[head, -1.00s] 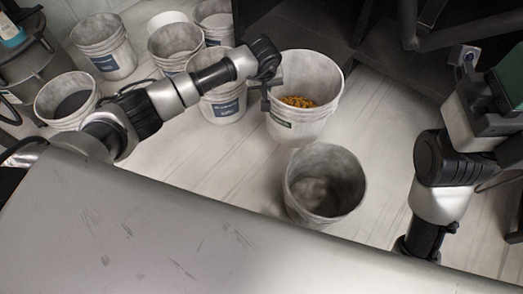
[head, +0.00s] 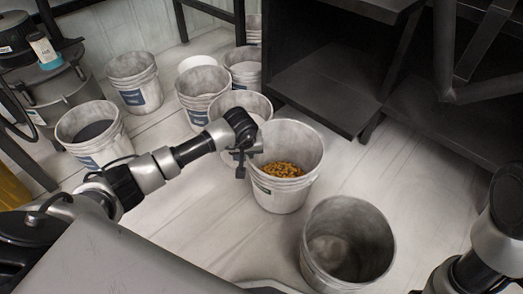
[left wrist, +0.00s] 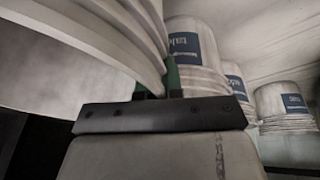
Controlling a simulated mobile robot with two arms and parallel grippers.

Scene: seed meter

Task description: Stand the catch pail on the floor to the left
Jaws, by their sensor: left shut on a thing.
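The pail I take to be the catch pail (head: 283,196) is pale and ribbed, with a dark greenish label and yellow-orange grain inside. In the head view it stands out in the middle and looks upright. My left gripper (head: 246,160) is at its left side near the rim, shut on its wall. In the left wrist view the pail's ribbed wall (left wrist: 85,45) fills the upper left, beside the green fingers (left wrist: 172,78). I cannot tell whether its base touches the floor. My right arm shows at the right edge; its gripper is out of view.
An empty grey pail (head: 345,245) stands in front, to the right. Several blue-labelled pails (head: 135,82) stand behind and left. One pail with dark contents (head: 90,130) is at far left, near a grey machine (head: 50,90). A black frame (head: 330,85) is behind. Pale floor (head: 190,205) is bare at left front.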

